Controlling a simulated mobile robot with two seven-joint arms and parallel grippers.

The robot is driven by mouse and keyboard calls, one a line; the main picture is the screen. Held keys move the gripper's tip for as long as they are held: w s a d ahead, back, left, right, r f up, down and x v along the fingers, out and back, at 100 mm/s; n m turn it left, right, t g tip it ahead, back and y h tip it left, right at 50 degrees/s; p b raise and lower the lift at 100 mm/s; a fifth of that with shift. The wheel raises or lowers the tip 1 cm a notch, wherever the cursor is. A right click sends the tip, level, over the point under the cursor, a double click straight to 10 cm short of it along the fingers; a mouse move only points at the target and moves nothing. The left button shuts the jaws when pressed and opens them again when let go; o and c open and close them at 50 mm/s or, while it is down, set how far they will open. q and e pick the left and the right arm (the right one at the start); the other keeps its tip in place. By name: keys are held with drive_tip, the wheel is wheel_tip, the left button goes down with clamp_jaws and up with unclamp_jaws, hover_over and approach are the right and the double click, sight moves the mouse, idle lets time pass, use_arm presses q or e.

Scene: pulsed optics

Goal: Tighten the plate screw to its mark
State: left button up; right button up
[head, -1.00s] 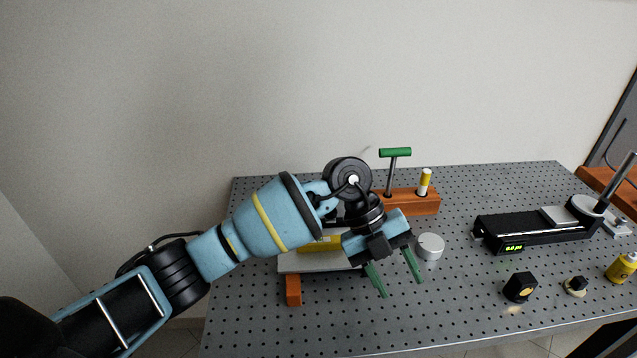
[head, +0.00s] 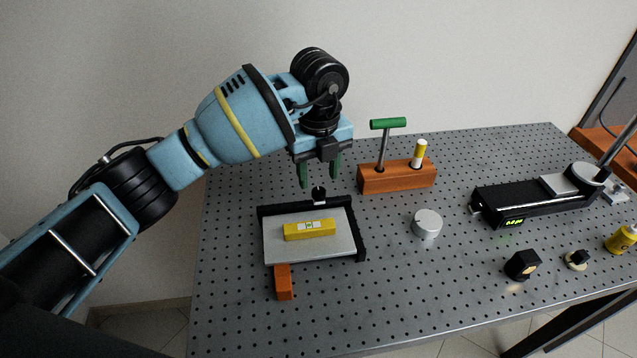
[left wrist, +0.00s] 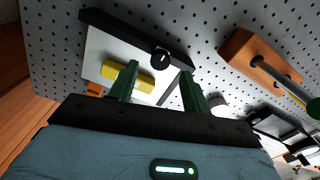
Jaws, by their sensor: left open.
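The plate (head: 275,248) is a pale slab in a black frame on the perforated table, with a yellow spirit level (head: 309,230) lying on it. The plate screw (head: 319,194) has a black round knob at the frame's back edge; it also shows in the left wrist view (left wrist: 160,58). Its mark cannot be made out. My left gripper (head: 320,184) is open, with green fingers pointing down above the back of the frame, around the knob's line of sight. In the left wrist view its fingers (left wrist: 160,82) stand either side of the knob, apart from it. My right gripper is not in view.
A wooden block (head: 398,178) holding a green T-handled tool (head: 387,124) and a yellow-white stick (head: 419,153) stands right of the gripper. A silver cylinder (head: 427,222) and a black stage with a display (head: 535,204) stand farther right. An orange block (head: 284,284) shows at the plate's front.

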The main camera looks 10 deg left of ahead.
sight(318, 191)
use_arm(q)
wheel_tip(318, 191, down, 3)
drive_tip(key=shift+f, duration=0.35)
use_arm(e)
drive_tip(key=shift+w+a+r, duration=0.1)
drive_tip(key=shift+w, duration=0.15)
use_arm(q)
drive_tip(key=shift+c, duration=0.5)
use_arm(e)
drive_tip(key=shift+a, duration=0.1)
use_arm(q)
drive_tip(key=c, duration=0.9)
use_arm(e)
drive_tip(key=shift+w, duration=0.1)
